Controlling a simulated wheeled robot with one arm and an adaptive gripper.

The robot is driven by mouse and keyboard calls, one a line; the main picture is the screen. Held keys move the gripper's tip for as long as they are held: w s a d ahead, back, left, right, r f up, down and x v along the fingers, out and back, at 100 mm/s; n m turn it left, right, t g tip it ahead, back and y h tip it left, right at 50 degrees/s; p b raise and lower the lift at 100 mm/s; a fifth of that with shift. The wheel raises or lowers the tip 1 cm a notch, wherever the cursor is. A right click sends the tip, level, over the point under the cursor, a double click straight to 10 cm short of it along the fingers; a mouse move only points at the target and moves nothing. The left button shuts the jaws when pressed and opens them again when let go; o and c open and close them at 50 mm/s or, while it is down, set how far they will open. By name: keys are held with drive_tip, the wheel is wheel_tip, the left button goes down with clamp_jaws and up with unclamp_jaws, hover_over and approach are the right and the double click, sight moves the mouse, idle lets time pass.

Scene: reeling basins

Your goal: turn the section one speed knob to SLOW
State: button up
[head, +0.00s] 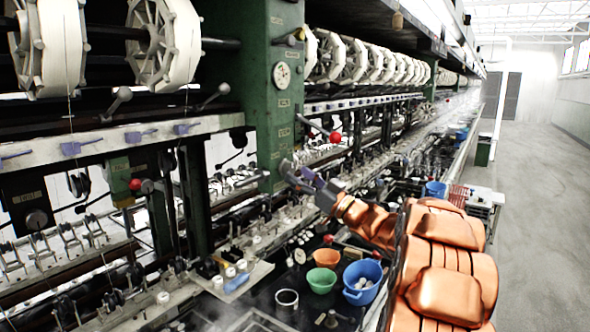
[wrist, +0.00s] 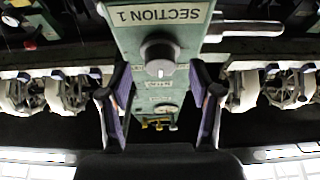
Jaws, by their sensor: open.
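The section one speed knob (wrist: 158,54) is a round dark grey knob on a green post (wrist: 135,38), below an upside-down "SECTION 1" label (wrist: 160,16) in the wrist view. A pale mark shows on the knob's lower part in that view. Small lettering near it is too small to read. My gripper (wrist: 160,78) is open, with one finger on each side of the knob and apart from it. In the head view my gripper (head: 303,179) is close to the lower end of the green post (head: 285,85), and the knob is hard to make out there.
A red-tipped lever (head: 334,137) sticks out right of the post. Below my arm are an orange bowl (head: 326,257), a green bowl (head: 322,280) and a blue basin (head: 362,282). White reels (head: 163,45) hang above. The aisle floor (head: 545,190) at right is clear.

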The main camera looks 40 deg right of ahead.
drive_tip(key=shift+x, duration=0.95)
drive_tip(key=c, duration=1.1)
